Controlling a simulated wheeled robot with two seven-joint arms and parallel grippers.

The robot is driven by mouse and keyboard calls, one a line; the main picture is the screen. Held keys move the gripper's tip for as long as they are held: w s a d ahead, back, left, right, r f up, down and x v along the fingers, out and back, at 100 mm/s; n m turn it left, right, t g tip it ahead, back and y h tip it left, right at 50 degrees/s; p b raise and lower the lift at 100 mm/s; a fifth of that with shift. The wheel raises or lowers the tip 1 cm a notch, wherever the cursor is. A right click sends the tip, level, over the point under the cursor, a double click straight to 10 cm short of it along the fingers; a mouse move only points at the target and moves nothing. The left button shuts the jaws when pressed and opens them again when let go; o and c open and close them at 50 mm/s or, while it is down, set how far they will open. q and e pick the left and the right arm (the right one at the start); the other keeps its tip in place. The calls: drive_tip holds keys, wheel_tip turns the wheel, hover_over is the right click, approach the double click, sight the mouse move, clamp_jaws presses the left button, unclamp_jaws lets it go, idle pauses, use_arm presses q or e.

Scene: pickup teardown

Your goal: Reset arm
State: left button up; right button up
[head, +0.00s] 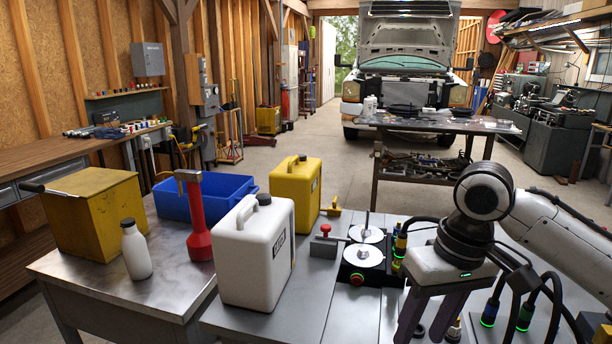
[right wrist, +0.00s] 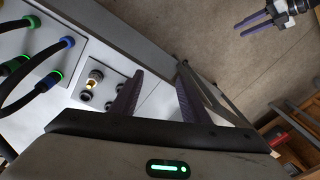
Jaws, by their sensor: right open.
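My right arm comes in from the right in the head view. Its gripper (head: 436,318) points down, with two dark purple fingers spread apart over the right part of the metal bench (head: 345,318). In the right wrist view this gripper (right wrist: 157,95) is open, with nothing between its fingers. A brass fitting and dark knobs on a panel (right wrist: 100,84) lie just left of the fingers. Another gripper, apparently my left one (right wrist: 255,19), shows small at the top right of the right wrist view. Its two purple fingers look apart and empty.
Black cables with green and blue rings (head: 520,316) stand close to my right arm. A black device with two discs (head: 362,259), a white jug (head: 254,258), a yellow jug (head: 295,190) and a red funnel-shaped tool (head: 198,222) stand left. Bare floor (right wrist: 215,35) lies beyond the bench edge.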

drive_tip(key=s+a+f+t+y, duration=0.1)
drive_tip(key=a+f+y, duration=0.1)
drive_tip(key=a+f, duration=0.35)
drive_tip(key=a+f+t+y, duration=0.2)
drive_tip(key=a+f, duration=0.1)
drive_tip(key=f, duration=0.6)
drive_tip(key=s+a+f+t+y, duration=0.1)
drive_tip(key=a+f, duration=0.3)
drive_tip(key=f, duration=0.3)
drive_tip(key=s+d+f+t+h, duration=0.2)
drive_tip(key=s+d+f, duration=0.4)
drive_tip(key=s+f, duration=0.1)
drive_tip(key=s+d+f+t+h, duration=0.2)
drive_tip(key=s+d+f, duration=0.3)
drive_tip(key=s, duration=0.5)
wheel_tip(320, 180, down, 2)
drive_tip(key=shift+s+d+f+m, duration=0.1)
drive_tip(key=shift+s+d+m, duration=0.15)
drive_tip(key=shift+d+m, duration=0.15)
